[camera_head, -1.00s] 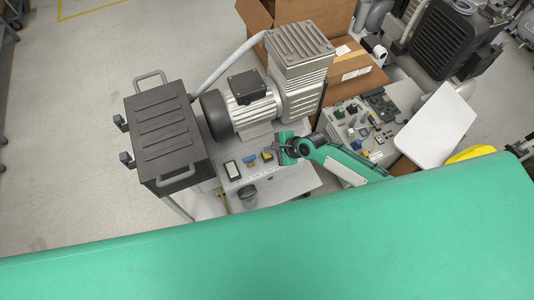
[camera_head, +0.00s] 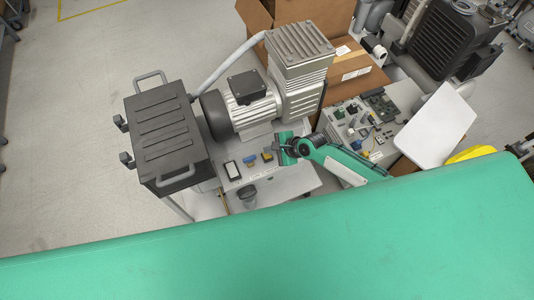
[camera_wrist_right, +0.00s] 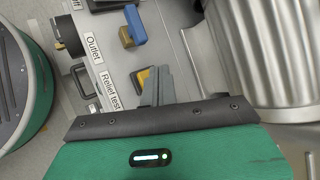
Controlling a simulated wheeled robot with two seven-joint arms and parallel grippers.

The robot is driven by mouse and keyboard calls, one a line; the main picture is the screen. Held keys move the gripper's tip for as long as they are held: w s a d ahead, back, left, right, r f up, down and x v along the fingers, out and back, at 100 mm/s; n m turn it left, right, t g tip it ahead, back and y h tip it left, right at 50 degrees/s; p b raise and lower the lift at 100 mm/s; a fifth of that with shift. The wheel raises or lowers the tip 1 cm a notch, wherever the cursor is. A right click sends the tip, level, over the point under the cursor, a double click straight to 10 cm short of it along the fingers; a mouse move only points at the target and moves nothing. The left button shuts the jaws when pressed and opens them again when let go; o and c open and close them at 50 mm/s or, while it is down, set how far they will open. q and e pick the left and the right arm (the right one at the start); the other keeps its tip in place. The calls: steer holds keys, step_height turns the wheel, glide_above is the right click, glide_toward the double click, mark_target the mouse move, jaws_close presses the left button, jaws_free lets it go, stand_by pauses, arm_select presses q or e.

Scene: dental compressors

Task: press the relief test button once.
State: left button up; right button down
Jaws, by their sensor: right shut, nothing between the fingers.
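The relief test button looks to be the yellow piece (camera_wrist_right: 143,77) on a dark base beside the "Relief test" label (camera_wrist_right: 110,90). In the head view the yellow piece (camera_head: 267,156) sits at the right of the small controls on the panel below the compressor motor. My right gripper (camera_head: 277,148) is shut and empty, just right of it. In the right wrist view the shut fingertips (camera_wrist_right: 157,72) overlap the right side of the yellow piece. I cannot tell whether they touch it. My left gripper is out of view.
A blue-and-brown control (camera_wrist_right: 132,27) stands near the "Outlet" label (camera_wrist_right: 95,48), with a black knob (camera_wrist_right: 67,35) farther left. The ribbed metal motor (camera_wrist_right: 245,50) rises close on the fingers' right. A black box with handles (camera_head: 165,130) stands left.

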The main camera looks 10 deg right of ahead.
mark_target(270, 156)
steer(key=shift+f, duration=0.1)
stand_by(0.5)
steer(key=shift+f, duration=0.35)
steer(key=shift+f+b, duration=0.4)
steer(key=shift+f, duration=0.15)
stand_by(0.6)
steer(key=shift+r, duration=0.1)
steer(key=shift+r+p, duration=0.9)
steer(key=shift+p, duration=0.25)
step_height(270, 156, up, 5)
steer(key=p, duration=0.5)
